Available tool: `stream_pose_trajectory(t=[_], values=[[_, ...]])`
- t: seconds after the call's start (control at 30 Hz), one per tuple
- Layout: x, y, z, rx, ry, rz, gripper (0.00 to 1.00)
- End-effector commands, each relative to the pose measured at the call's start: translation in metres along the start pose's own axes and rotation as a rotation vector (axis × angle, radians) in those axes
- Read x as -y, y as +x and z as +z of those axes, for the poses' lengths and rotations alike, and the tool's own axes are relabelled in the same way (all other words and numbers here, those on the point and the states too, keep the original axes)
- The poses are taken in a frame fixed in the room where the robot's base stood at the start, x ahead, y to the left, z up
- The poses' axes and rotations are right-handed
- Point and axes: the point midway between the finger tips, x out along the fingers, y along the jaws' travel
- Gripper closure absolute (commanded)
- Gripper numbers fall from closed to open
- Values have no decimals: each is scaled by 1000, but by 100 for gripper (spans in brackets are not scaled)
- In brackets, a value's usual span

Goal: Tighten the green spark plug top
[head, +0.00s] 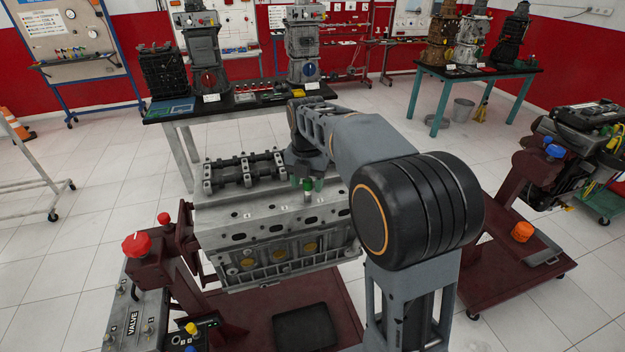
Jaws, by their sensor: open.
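The green spark plug top (308,184) stands upright on the top face of the grey engine block (275,222), toward its right end. My gripper (307,182) points down right at the green top, with its greenish-grey fingers apart on either side of it. I cannot tell whether the fingers touch it. My arm's large black joint hides the right end of the block.
The engine block sits on a dark red stand with a black tray (303,327) below. A black-topped table (240,105) with engine parts stands behind. Another engine stand (510,240) is at the right.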

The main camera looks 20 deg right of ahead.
Motion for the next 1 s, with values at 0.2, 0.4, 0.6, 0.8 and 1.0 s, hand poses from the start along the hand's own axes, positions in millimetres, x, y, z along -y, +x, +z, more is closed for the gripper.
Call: stream_pose_trajectory(t=[0.2, 0.4, 0.6, 0.8, 1.0], values=[[0, 0, 0, 0, 0, 0, 63], [0, 0, 0, 0, 1, 0, 82], [15, 0, 10, 0, 9, 0, 98], [2, 0, 2, 0, 24, -1, 98], [0, 0, 0, -1, 121, -1, 98]])
